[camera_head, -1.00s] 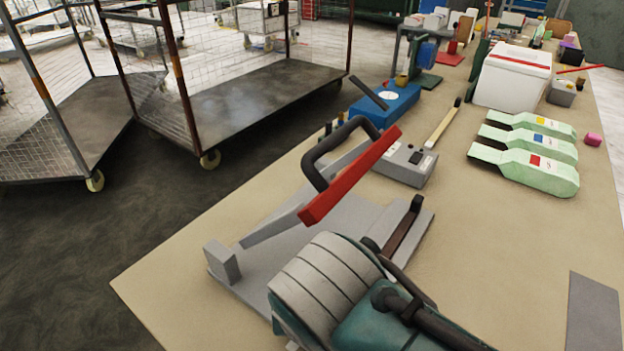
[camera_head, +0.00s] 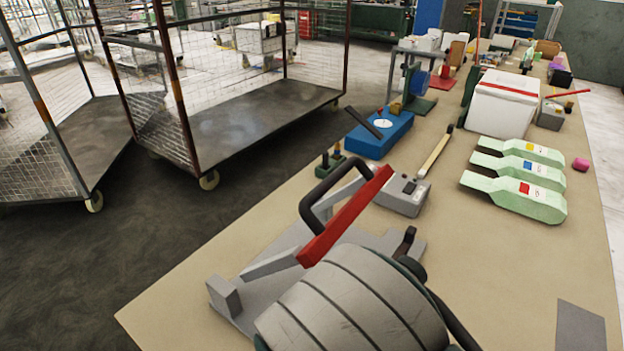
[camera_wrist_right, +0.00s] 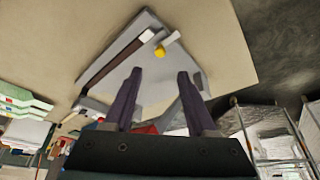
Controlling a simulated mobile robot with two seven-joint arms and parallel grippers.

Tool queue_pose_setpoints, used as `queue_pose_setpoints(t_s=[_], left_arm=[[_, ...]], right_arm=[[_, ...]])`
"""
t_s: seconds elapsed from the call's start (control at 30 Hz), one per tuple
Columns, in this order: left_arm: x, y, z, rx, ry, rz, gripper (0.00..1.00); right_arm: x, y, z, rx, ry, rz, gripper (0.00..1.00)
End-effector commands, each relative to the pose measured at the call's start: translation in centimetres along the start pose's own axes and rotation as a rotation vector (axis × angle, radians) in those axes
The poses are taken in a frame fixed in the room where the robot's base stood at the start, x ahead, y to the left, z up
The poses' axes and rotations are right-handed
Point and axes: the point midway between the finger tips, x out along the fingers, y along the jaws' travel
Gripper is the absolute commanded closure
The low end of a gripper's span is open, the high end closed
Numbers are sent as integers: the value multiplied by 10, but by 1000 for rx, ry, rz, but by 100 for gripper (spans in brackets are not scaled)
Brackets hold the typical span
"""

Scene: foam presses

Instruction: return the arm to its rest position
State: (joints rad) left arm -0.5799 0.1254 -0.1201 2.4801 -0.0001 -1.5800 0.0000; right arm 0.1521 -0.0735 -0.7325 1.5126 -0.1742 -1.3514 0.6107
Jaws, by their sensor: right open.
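My right arm (camera_head: 350,305) fills the bottom middle of the head view as grey ribbed links, and its gripper is hidden there. In the right wrist view my right gripper (camera_wrist_right: 160,100) shows two dark fingers standing apart with nothing between them. Beyond the fingers is the grey press (camera_wrist_right: 145,50), with a yellow spot on it. In the head view the press has a grey base plate (camera_head: 245,303) and a raised red bar (camera_head: 345,215) with a black handle (camera_head: 312,210). The arm covers part of the base plate. My left gripper is in neither view.
Three green pouches (camera_head: 515,195) lie on the right of the table. A white box (camera_head: 502,105), a blue press (camera_head: 380,133) and a grey sealer (camera_head: 402,195) stand farther back. A wire cart (camera_head: 260,110) stands left of the table. The table's left front is bare.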

Motion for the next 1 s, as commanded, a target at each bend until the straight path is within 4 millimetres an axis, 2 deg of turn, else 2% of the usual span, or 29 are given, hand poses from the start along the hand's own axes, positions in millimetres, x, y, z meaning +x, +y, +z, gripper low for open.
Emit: queue_pose_setpoints(t_s=[0.17, 0.27, 0.33, 0.6, 0.83, 0.9, 1.0], left_arm=[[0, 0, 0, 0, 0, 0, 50], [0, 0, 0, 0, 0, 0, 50], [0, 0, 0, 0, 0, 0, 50], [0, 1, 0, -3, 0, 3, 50], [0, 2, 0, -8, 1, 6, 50], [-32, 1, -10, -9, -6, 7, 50], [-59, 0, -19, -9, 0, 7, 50]], right_arm=[[0, 1, 2, 3, -3, -3, 43], [-5, 9, 13, 19, -22, -23, 43], [-12, 21, 27, 39, -44, -45, 43], [-64, 106, 87, 47, -83, -43, 43], [-119, 164, 123, -41, -85, 33, 43], [-147, 160, 106, -39, -83, 25, 43], [-172, 160, 96, -37, -82, 24, 43]])
